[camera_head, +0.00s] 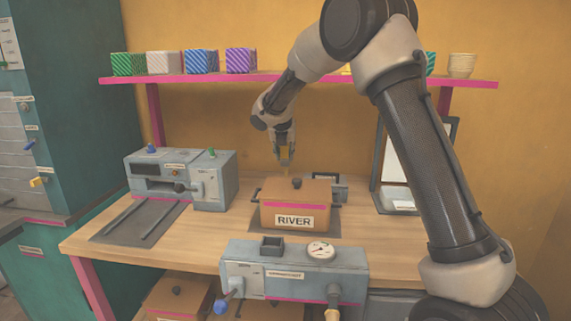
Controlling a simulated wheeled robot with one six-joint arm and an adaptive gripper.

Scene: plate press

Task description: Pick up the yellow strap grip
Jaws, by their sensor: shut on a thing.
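My gripper (286,160) points down over the back of the wooden table, behind and above the brown box labelled RIVER. A small yellow thing, which looks like the yellow strap grip (285,154), shows between its fingers. The gripper is shut on it and holds it above the box lid. The piece is small in the picture and partly hidden by the fingers, so its full shape cannot be told.
The brown RIVER box (296,203) with a dark knob stands below my gripper. A grey machine (212,180) is at left, another with a dial (290,268) in front. A pink shelf (200,78) with patterned boxes runs behind. A framed panel (392,165) stands right, partly behind my arm.

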